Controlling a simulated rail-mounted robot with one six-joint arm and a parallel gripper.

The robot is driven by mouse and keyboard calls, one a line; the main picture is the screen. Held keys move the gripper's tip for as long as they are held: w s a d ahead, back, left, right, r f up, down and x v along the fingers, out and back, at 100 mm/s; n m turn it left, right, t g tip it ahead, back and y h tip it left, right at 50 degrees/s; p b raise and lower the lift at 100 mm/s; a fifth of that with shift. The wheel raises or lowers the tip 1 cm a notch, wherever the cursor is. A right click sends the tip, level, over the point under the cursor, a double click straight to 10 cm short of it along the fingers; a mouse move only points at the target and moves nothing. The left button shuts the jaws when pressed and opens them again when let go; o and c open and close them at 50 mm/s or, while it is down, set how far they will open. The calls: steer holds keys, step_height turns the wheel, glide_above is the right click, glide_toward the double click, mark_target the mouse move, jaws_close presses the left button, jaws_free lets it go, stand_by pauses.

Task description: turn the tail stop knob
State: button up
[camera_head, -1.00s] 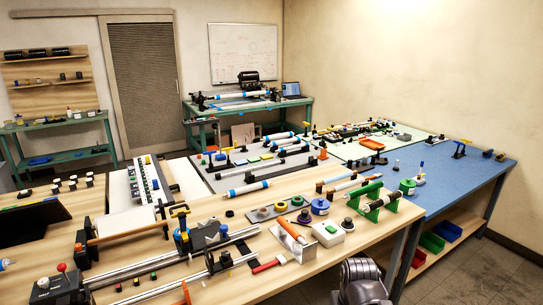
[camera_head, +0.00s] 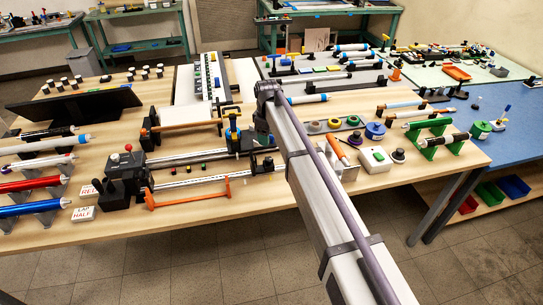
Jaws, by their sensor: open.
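A winder with two long metal rails (camera_head: 195,183) lies on the near wooden bench. Its black head block (camera_head: 124,178) at the left carries a red ball knob (camera_head: 128,147). A black block (camera_head: 264,161) stands near the right end of the rails, beside a post with a blue and yellow top (camera_head: 233,128). Which small part there is the tail stop knob, I cannot tell. My arm reaches from the lower right to a dark joint above this end of the winder. My gripper cannot be made out; the arm hides what lies behind it.
An orange frame (camera_head: 190,198) lies along the bench's front. Colored rods on grey stands (camera_head: 40,207) fill the left.

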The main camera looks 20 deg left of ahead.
mark_target(269, 159)
step_height(269, 159, down, 11)
steer(key=b, duration=1)
steer(key=shift+w+d+b, duration=0.1)
steer(key=shift+d+b, duration=0.05)
steer(key=shift+b, duration=0.2)
steer(key=shift+r, duration=0.1)
steer(key=shift+c, duration=0.2)
steer(key=c, duration=0.9)
